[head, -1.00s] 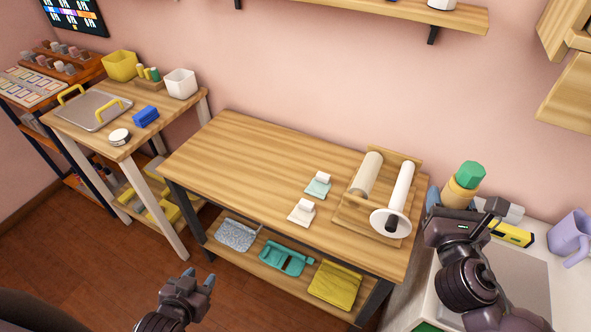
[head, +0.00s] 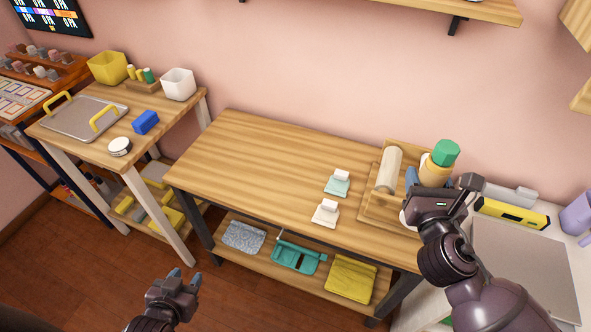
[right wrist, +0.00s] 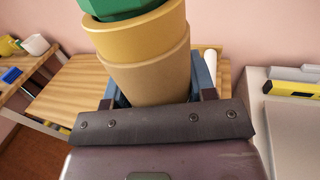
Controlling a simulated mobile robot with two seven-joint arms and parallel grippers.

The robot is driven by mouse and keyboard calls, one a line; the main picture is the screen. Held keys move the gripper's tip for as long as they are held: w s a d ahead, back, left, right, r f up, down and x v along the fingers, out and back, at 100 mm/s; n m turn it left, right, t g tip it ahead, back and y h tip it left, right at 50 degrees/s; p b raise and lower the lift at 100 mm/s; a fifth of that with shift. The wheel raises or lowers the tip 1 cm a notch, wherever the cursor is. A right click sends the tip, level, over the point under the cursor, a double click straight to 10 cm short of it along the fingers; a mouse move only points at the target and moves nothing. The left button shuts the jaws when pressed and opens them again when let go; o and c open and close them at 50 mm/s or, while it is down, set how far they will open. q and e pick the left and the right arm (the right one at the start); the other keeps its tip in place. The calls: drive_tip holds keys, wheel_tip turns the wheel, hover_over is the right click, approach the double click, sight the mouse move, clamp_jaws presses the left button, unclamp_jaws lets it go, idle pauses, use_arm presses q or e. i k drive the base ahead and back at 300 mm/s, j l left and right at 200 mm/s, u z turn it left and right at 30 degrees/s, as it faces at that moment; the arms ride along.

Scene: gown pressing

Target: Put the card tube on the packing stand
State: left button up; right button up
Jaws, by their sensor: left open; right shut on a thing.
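The card tube (head: 434,172) appears to be the tan cylinder with a wider yellow band and a green cap. My right gripper (head: 437,187) is shut on it and holds it upright at the table's right end. In the right wrist view the tube (right wrist: 150,75) stands between the blue fingers. The packing stand (head: 376,212) appears to be the wooden frame on the table, partly hidden by my right gripper. It carries a beige roll (head: 389,170); a white roll beside it is mostly hidden. My left gripper (head: 184,281) is open and empty, low in front of the table.
The wooden table (head: 250,165) is clear on its left and middle. Two small card holders (head: 337,184) lie left of the stand. A counter with a grey panel (head: 520,255) and a yellow tool (head: 512,212) is at the right. A side table holds a tray (head: 85,118).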

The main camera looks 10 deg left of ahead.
sight(303, 179)
drive_tip(key=i+j, duration=0.1)
drive_tip(key=j, duration=0.55)
drive_tip(key=i+j, duration=0.1)
drive_tip(key=j, duration=0.55)
